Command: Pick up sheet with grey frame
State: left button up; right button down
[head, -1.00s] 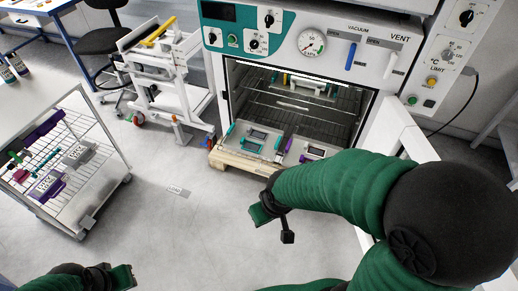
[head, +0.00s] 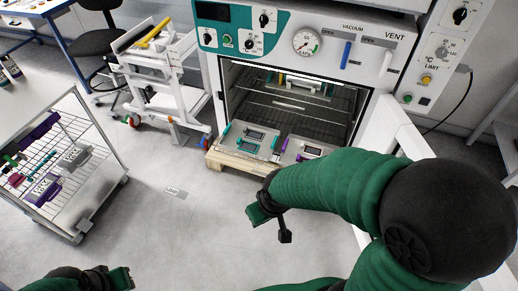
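Two flat sheets in pale grey frames lie side by side on a wooden board at the oven mouth. The right sheet (head: 305,150) has purple clips and a dark patch, and is partly hidden by my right arm. My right gripper (head: 269,225) is in front of and below the board, apart from both sheets. Its fingers are spread and nothing is between them.
The vacuum oven (head: 300,45) stands open with wire racks inside; its white door (head: 405,135) is on the right. A wire cart (head: 98,195) with labelled purple and grey items is at left. A white trolley (head: 165,85) stands behind.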

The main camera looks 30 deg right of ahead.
aim_at(258, 136)
jog(key=i+l, duration=0.25)
jog(key=i, duration=0.25)
jog(key=i+l, duration=0.3)
jog(key=i, duration=0.2)
jog(key=i+l, duration=0.25)
jog(key=i, duration=0.25)
jog(key=i+l, duration=0.3)
jog(key=i, duration=0.2)
